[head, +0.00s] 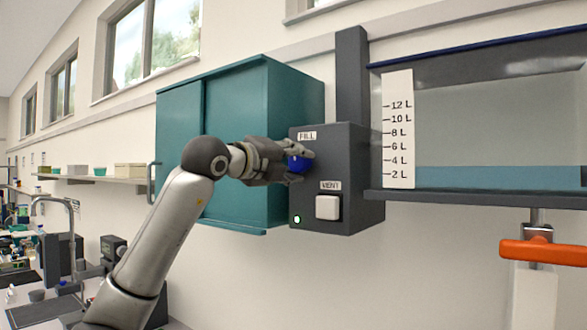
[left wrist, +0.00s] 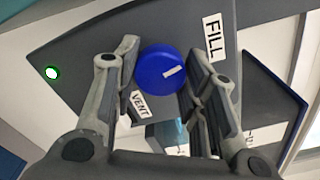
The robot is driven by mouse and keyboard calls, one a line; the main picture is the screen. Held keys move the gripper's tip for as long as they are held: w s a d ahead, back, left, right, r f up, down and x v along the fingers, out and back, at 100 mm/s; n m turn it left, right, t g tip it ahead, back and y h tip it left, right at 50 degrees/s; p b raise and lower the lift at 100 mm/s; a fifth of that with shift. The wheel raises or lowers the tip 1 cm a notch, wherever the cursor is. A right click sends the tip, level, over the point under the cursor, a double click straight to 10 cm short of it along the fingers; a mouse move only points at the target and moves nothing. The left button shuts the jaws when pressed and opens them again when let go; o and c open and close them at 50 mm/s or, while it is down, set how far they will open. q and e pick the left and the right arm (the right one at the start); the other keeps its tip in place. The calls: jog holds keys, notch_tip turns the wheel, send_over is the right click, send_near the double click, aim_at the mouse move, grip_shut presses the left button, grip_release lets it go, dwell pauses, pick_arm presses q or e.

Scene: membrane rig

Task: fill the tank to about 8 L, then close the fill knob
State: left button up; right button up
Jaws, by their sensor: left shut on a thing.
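The blue fill knob (head: 297,164) is on the front of a dark grey control box (head: 345,165), under the FILL label. My left gripper (head: 297,163) is shut on it. In the left wrist view the knob (left wrist: 161,67) sits between the two fingers of the gripper (left wrist: 160,85), with a white pointer mark on its face. The tank (head: 490,120) is at the right, with bluish water (head: 500,178) low in it. On the white litre scale (head: 398,130) the water surface is between 2 L and 4 L, near 3 L. My right gripper is not in view.
A white VENT button (head: 327,207) and a lit green lamp (head: 297,219) are below the knob. An orange valve handle (head: 543,252) is under the tank. A teal cabinet (head: 230,140) is behind my left arm. A bench with a tap (head: 60,203) is at the lower left.

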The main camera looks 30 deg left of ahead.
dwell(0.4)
pick_arm(q)
jog(key=shift+f+n+b, duration=0.1)
jog(key=shift+n+b, duration=0.35)
jog(key=shift+n, duration=0.15)
jog(key=shift+n+b, duration=0.35)
jog(key=shift+n, duration=0.65)
